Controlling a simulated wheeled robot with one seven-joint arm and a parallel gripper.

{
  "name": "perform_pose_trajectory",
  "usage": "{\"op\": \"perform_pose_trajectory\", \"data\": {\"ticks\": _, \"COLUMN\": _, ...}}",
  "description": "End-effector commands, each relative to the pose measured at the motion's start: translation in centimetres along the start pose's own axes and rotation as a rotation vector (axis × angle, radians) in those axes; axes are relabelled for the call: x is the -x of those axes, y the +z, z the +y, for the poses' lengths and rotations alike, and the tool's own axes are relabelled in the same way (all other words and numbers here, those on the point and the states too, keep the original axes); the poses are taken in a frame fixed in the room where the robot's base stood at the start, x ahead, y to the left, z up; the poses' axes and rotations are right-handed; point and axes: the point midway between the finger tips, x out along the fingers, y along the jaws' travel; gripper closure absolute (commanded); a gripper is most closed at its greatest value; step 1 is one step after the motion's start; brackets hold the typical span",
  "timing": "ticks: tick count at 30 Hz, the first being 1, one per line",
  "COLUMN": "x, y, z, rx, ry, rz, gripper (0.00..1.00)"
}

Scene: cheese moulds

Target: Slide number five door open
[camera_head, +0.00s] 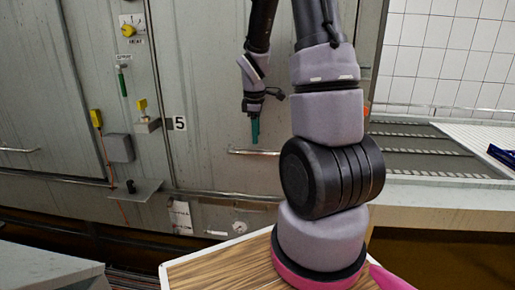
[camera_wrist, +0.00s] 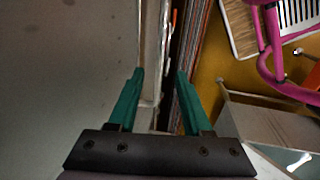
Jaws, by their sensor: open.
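A thin horizontal handle bar (camera_head: 240,152) runs across the door and partly disappears behind my arm. My gripper (camera_head: 255,130) has green fingers pointing down, just above the bar in the head view. In the wrist view my gripper (camera_wrist: 158,75) is open, with its fingers apart. The door face (camera_wrist: 70,60) fills the left side there, and a pale narrow strip shows between the fingers. I cannot tell whether the fingers touch the bar.
Left of the door are a yellow switch (camera_head: 129,30), a green handle (camera_head: 121,80) and a small shelf (camera_head: 135,190). A grey conveyor-like bench (camera_head: 430,150) extends right below white tiles (camera_head: 450,50). A grey surface (camera_head: 45,270) is at bottom left.

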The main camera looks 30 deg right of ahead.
Motion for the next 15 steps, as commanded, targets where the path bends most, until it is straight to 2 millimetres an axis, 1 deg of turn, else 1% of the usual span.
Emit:
{"op": "perform_pose_trajectory", "data": {"ticks": 1, "x": -1.1, "y": 0.1, "z": -0.1, "rx": 0.001, "ry": -0.005, "rz": -0.003, "gripper": 0.51}}
{"op": "perform_pose_trajectory", "data": {"ticks": 6, "x": -4.1, "y": 0.1, "z": -0.1, "rx": -0.001, "ry": -0.003, "rz": -0.002, "gripper": 0.51}}
{"op": "perform_pose_trajectory", "data": {"ticks": 10, "x": -5.5, "y": 0.0, "z": -0.1, "rx": -0.001, "ry": -0.003, "rz": -0.001, "gripper": 0.51}}
{"op": "perform_pose_trajectory", "data": {"ticks": 15, "x": -6.3, "y": 0.0, "z": 0.0, "rx": -0.002, "ry": 0.000, "rz": 0.000, "gripper": 0.51}}
